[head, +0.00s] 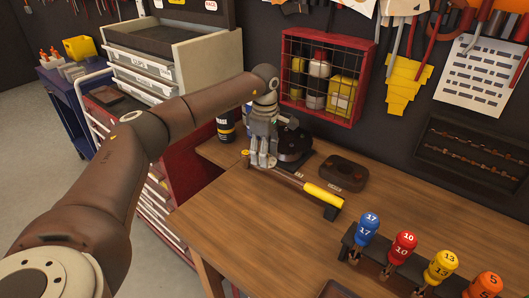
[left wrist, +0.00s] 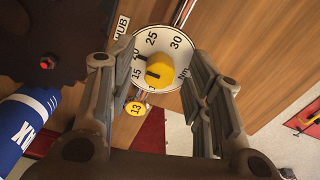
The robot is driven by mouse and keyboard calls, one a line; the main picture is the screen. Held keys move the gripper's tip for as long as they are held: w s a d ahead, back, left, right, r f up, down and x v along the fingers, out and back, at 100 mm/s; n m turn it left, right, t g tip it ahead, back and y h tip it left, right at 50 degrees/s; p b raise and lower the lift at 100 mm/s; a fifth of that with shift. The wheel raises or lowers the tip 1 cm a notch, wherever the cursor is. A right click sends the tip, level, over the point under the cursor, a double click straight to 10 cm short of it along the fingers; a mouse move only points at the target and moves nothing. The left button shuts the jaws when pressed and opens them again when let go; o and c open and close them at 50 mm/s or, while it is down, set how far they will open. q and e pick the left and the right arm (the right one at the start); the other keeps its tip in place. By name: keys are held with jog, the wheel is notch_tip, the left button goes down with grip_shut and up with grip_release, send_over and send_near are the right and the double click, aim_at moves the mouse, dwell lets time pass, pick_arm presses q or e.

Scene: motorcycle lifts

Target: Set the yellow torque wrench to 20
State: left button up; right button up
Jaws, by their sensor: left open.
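The torque wrench lies on the wooden bench in the head view, with a yellow grip (head: 324,195) and a dark end to its right. My left gripper (head: 264,158) is over its shaft near the left end. In the left wrist view a round white dial (left wrist: 177,44) with numbers including 15, 25 and 30 and "Nm" shows between my open fingers (left wrist: 165,110). A yellow knob (left wrist: 162,68) stands at its centre, between the fingers and apart from them. Its black mark points left, near 15. A yellow disc marked 13 (left wrist: 136,108) is below the dial. My right gripper is not in view.
A round black device (head: 294,142) and a dark oval tray (head: 343,173) sit behind the wrench. A rack holds coloured numbered handles (head: 403,247) at the front right. A blue can (left wrist: 25,125) is close on the left in the wrist view. The bench's front middle is clear.

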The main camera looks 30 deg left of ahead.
pick_arm(q)
notch_tip(320, 180, up, 12)
dwell(0.4)
dwell(0.4)
